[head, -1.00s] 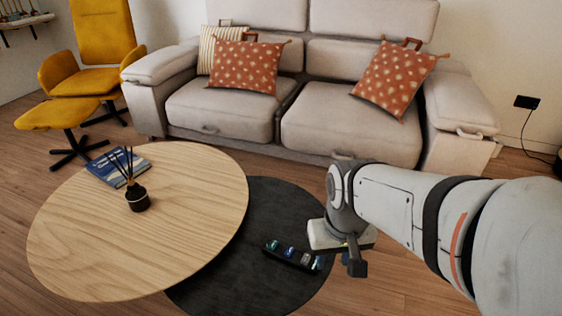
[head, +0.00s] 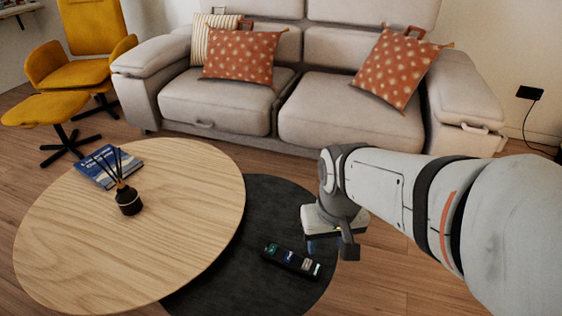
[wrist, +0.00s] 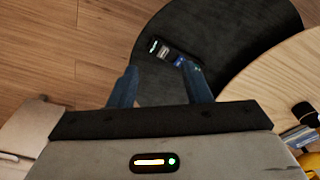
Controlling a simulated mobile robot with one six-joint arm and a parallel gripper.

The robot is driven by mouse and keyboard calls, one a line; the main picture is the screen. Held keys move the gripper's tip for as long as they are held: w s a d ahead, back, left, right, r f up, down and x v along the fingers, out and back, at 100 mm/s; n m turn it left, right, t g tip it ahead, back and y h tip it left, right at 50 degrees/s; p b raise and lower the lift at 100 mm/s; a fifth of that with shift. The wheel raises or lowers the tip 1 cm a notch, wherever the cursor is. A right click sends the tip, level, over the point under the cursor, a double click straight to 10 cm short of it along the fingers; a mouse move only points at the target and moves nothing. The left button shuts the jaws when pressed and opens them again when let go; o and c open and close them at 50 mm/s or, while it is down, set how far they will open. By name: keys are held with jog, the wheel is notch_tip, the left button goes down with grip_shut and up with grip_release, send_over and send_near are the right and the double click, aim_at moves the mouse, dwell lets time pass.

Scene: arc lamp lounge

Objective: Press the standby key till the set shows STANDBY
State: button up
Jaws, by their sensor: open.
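A slim black device (head: 291,261) with several small coloured, lit-looking patches on top lies on a dark round surface (head: 232,290). Its lettering is too small to read, and I cannot tell which patch is the standby key. In the wrist view, the device (wrist: 172,52) shows beyond and between the two blue fingers of my gripper (wrist: 159,68). The fingers are spread and hold nothing; the right finger may cover part of the device's end.
A round wooden table (head: 150,225) overlaps the dark surface on the left, with a reed diffuser (head: 128,199) and a blue book (head: 108,165) on it. A beige sofa (head: 230,102) stands behind. A yellow armchair (head: 85,60) and footstool are at the far left.

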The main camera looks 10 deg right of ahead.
grip_shut()
dwell(1.4)
